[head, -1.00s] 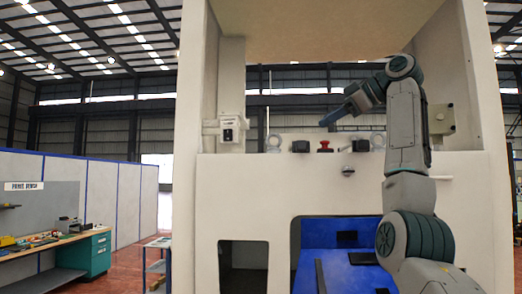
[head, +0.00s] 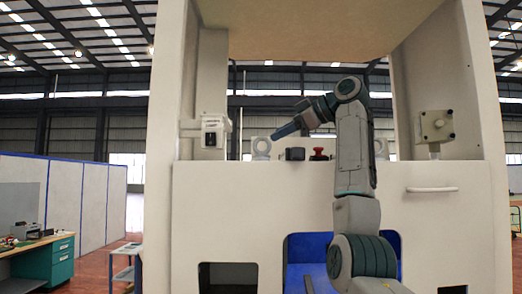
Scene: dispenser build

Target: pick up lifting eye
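A pale grey lifting eye (head: 261,148) stands upright on the top ledge of the white dispenser housing (head: 230,200), left of centre. A second lifting eye (head: 381,147) stands further right, partly hidden behind my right arm. My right gripper (head: 276,134) points left and slightly down, its tip close to the upper right of the left lifting eye. I cannot tell whether it touches the eye. The gripper is seen from the side, so its opening does not show. My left gripper is not in view.
A black block (head: 294,154) and a red knob (head: 319,154) sit on the ledge below my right forearm. Grey boxes are on the left post (head: 212,132) and right wall (head: 435,126). A canopy (head: 320,30) hangs above. A workbench (head: 45,258) is at far left.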

